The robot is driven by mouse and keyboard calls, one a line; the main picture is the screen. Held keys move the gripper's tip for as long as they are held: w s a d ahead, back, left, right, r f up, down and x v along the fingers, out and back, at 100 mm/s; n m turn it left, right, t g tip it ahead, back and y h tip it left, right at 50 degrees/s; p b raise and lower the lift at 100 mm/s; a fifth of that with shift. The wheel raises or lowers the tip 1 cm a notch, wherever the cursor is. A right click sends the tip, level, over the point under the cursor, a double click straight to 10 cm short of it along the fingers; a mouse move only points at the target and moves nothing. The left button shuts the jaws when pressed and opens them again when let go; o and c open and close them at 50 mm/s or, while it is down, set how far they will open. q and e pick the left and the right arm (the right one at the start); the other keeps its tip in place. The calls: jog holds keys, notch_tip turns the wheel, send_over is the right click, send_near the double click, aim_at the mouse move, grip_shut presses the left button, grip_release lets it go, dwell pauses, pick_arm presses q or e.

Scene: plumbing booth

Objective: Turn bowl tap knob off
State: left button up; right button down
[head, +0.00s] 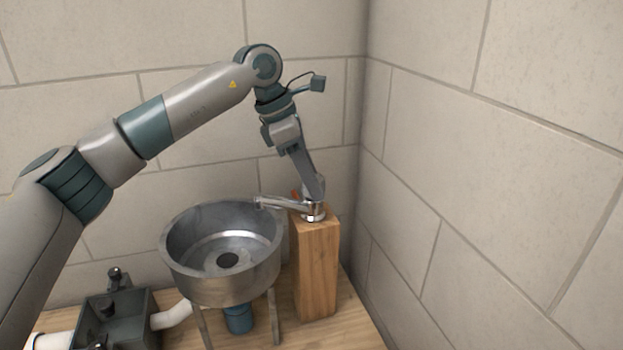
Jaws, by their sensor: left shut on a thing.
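The chrome tap (288,205) stands on top of a wooden block, its spout reaching left over the rim of the round metal bowl (222,285). My left gripper (314,194) comes down from above onto the top of the tap and is shut on the tap knob. The fingers hide most of the knob; a small orange-red part (295,195) shows just left of them. I cannot tell the knob's exact angle. No water shows at the spout. My right gripper is not in view.
The wooden block (318,265) stands right of the bowl, close to the corner of the tiled walls. The bowl rests on legs over a wooden surface (355,322). A dark box with fittings (128,305) and a white pipe (172,315) sit at lower left.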

pick_arm(q)
jog(key=shift+r, duration=0.15)
jog(key=o, duration=1.1)
jog(key=shift+c, duration=0.2)
